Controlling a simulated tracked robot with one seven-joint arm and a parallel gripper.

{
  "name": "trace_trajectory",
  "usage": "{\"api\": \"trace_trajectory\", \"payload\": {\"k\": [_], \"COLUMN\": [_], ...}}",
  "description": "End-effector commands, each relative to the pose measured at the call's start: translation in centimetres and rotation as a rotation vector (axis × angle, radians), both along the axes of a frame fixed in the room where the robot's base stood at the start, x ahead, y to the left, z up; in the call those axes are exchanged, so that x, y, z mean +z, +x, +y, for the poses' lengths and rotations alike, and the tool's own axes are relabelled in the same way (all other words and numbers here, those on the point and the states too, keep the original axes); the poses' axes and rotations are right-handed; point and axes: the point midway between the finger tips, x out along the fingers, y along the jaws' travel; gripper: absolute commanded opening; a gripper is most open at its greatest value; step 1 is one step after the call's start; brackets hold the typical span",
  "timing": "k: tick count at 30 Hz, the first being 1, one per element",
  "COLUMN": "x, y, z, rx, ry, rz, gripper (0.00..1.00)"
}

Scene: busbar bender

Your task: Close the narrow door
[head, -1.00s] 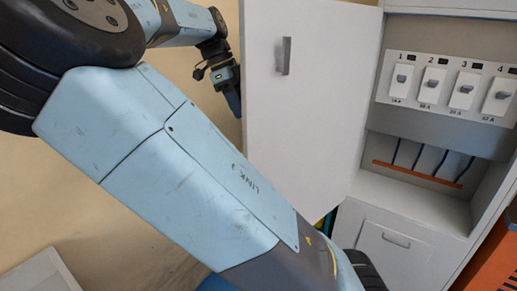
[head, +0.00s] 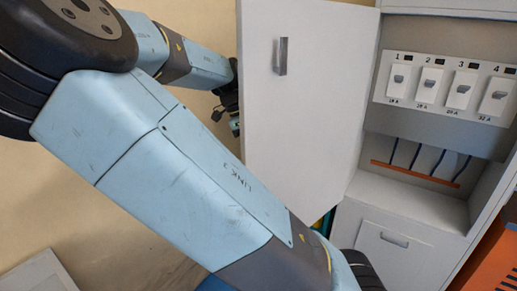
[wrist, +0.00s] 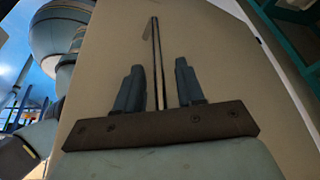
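The narrow door (head: 305,120) is a white panel with a grey bar handle (head: 281,56). It stands open, swung out to the left of the cabinet, in the head view. My gripper (head: 235,126) is at the door's free left edge, partly hidden behind it; I cannot tell if it touches. In the wrist view my gripper (wrist: 159,85) has its two fingers apart. A thin dark upright strip (wrist: 156,55) appears between or beyond them; I cannot tell what it is or how far away.
The open white cabinet (head: 415,210) holds a panel of numbered switches (head: 445,88), with dark wires and an orange bar below. A small closed drawer or flap (head: 395,250) is beneath. An orange unit (head: 490,265) stands at lower right.

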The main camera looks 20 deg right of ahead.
Motion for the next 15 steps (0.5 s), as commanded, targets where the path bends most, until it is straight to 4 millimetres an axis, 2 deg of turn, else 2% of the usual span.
{"api": "trace_trajectory", "payload": {"k": [4,12,15], "x": [-0.68,-0.77,-0.76], "y": [-0.17,-0.19,-0.19], "z": [-0.25,-0.28,-0.27], "rx": [0.0,0.0,0.0], "ry": [0.0,0.0,0.0], "rz": [0.0,0.0,0.0], "gripper": [0.38,0.38,0.3]}}
